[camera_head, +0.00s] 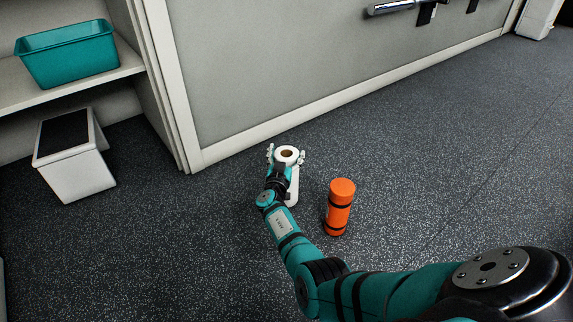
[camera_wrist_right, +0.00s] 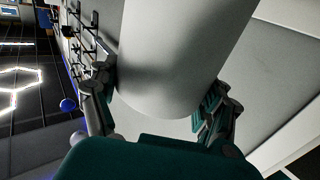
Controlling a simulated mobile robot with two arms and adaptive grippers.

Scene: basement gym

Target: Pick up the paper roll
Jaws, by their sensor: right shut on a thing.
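The white paper roll (camera_head: 293,190) stands upright on the dark floor near the wall, its brown hollow core showing at the top. My right gripper (camera_head: 286,157) is around its upper part, with one finger on each side, shut on it. The gripper and wrist hide much of the roll's left side. In the right wrist view the roll (camera_wrist_right: 180,60) fills the space between the two fingers (camera_wrist_right: 160,105). I cannot tell whether its base touches the floor. My left gripper is not in view.
An orange roller (camera_head: 340,207) with black bands stands close to the right of the paper roll. A white step stool (camera_head: 75,165) is at the left, below a shelf (camera_head: 20,88) with a teal bin (camera_head: 68,55). The speckled floor to the right is clear.

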